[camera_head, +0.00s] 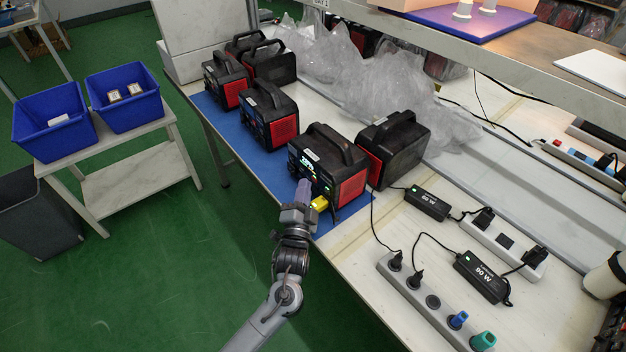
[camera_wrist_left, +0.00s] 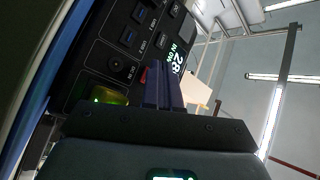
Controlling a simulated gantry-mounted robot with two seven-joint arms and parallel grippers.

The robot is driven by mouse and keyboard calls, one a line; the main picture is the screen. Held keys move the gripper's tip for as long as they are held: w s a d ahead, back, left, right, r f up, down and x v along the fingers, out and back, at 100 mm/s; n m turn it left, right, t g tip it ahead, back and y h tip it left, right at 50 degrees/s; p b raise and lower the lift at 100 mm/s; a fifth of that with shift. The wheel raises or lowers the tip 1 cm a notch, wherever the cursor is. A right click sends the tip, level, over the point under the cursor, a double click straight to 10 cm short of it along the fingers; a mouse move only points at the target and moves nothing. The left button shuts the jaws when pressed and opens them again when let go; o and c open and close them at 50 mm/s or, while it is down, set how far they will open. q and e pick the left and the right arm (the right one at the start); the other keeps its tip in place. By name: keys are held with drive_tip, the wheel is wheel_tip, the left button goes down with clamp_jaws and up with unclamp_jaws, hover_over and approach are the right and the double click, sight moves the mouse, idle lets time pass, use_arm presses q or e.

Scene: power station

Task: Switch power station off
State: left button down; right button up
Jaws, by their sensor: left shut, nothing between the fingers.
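A black and red power station (camera_head: 331,167) with a top handle stands at the front end of the blue mat. Its front panel display is lit, and the left wrist view shows the panel (camera_wrist_left: 128,48) up close with lit digits, ports and buttons. A yellow plug (camera_head: 319,203) sits low on the front. My left gripper (camera_head: 303,190) is shut and empty, its fingertips close in front of the panel. In the left wrist view the fingers (camera_wrist_left: 163,86) cover part of the panel beside the digits. I cannot tell whether they touch it. My right gripper is out of view.
Another power station (camera_head: 399,148) stands right behind, and several more stand farther along the blue mat (camera_head: 234,128). Power strips (camera_head: 430,302) and adapters (camera_head: 483,277) with cables lie on the right. Clear plastic wrap (camera_head: 350,80) lies behind. Blue bins (camera_head: 52,122) stand left.

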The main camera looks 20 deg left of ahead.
use_arm(q)
drive_tip(key=shift+w+d, duration=0.1)
drive_tip(key=shift+w, duration=0.1)
drive_tip(key=shift+w+d, duration=0.1)
drive_tip(key=shift+d, duration=0.05)
idle(0.6)
idle(0.5)
drive_tip(key=shift+r+p, duration=0.25)
drive_tip(key=shift+p, duration=0.3)
drive_tip(key=shift+s+a+p, duration=0.4)
drive_tip(key=shift+s+a+f, duration=0.1)
drive_tip(key=shift+s, duration=0.1)
